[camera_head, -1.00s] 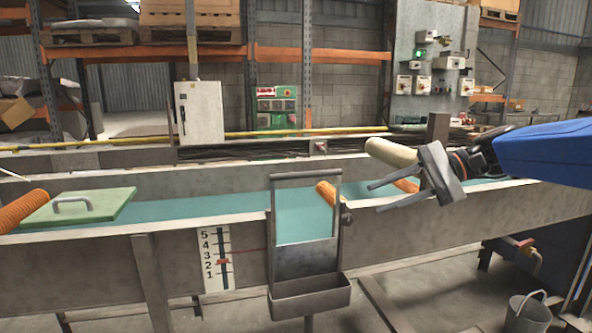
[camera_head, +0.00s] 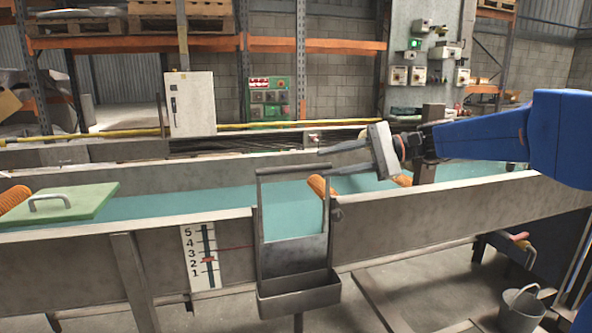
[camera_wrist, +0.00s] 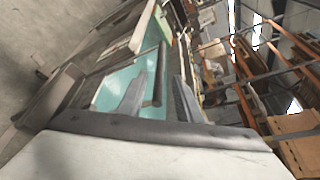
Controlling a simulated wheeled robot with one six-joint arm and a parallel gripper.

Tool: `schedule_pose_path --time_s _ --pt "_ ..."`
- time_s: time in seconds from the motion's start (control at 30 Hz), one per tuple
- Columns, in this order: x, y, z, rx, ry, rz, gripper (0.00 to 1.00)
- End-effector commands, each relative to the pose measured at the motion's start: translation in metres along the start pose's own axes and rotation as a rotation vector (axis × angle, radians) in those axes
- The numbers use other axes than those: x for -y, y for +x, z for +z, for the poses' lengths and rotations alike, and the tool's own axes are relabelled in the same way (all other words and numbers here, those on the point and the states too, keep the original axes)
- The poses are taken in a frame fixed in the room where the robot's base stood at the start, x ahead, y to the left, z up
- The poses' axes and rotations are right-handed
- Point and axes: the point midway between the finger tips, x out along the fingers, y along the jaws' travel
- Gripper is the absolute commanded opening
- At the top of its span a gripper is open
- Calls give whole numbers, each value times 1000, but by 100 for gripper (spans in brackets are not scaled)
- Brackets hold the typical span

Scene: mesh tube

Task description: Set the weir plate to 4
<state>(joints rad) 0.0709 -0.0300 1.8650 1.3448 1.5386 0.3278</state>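The weir plate (camera_head: 292,257) is a grey metal plate standing upright across the channel, with a tall frame ending in a horizontal handle bar (camera_head: 290,170). A white scale (camera_head: 200,258) numbered 1 to 5 is on the channel's near wall. Its red pointer (camera_head: 208,260) sits between 2 and 3. My gripper (camera_head: 324,162) is open, its fingers pointing left close to the right end of the handle bar. In the wrist view, the dark bar (camera_wrist: 160,82) shows between the two spread fingers. Whether either finger touches it, I cannot tell.
The channel holds teal water (camera_head: 165,205). A green lid (camera_head: 65,203) with a handle lies at left. Orange cylinders (camera_head: 318,185) lie in the channel. A bucket (camera_head: 522,310) stands on the floor at right. A trough (camera_head: 300,292) hangs low on the plate.

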Motion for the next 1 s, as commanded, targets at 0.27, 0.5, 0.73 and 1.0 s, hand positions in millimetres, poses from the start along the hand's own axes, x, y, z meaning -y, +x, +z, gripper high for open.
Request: schedule_pose_path --time_s 0.27,0.5,0.73,1.0 --pt "0 46 1 3 0 2 32" --pt "0 77 1 1 -1 2 32" --pt "0 89 0 0 0 0 32" --pt "0 90 0 -1 0 0 32"
